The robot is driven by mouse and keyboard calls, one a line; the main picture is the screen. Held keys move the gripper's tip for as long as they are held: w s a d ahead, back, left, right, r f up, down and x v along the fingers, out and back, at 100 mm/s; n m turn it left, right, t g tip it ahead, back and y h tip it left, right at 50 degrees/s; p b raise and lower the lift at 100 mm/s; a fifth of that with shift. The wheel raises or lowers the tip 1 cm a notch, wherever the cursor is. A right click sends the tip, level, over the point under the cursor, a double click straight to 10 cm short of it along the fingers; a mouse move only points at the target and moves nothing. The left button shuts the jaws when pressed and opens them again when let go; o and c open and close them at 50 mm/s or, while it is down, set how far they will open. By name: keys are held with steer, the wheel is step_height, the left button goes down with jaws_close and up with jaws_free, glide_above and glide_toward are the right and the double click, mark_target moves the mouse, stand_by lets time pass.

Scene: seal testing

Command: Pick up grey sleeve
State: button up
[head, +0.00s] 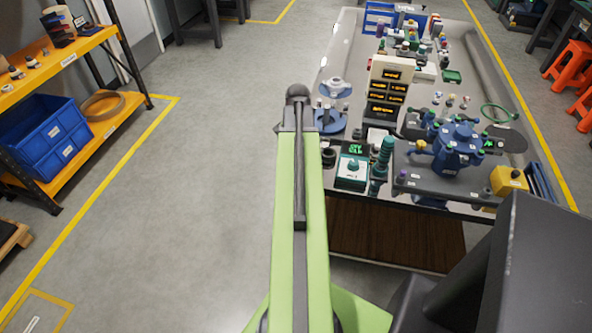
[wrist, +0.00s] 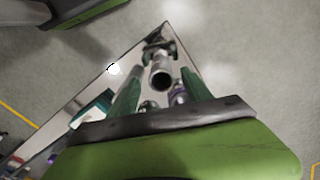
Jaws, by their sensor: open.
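A grey hollow sleeve (wrist: 161,79) shows in the wrist view, its round open end facing the camera. It appears between the two green fingers of my gripper (wrist: 162,72), which are apart with a gap on either side of it. I see no finger touching it, and how far beyond the fingertips it lies is hard to tell. A dark fitting (wrist: 157,45) is just behind the sleeve. In the head view my arm covers part of the table's left edge; I cannot make out the fingers or surely pick out the sleeve there.
A piece with a purple band (wrist: 180,95) is close by the right finger. The table holds a teal-and-white box (head: 352,171), a green ribbed column (head: 381,160), a blue multi-port body (head: 456,143) and a display stand (head: 387,87).

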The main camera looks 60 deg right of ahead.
step_height(320, 180, down, 5)
steer(key=b, duration=0.4)
steer(key=shift+a+f, duration=0.1)
steer(key=shift+r, duration=0.2)
jaws_close()
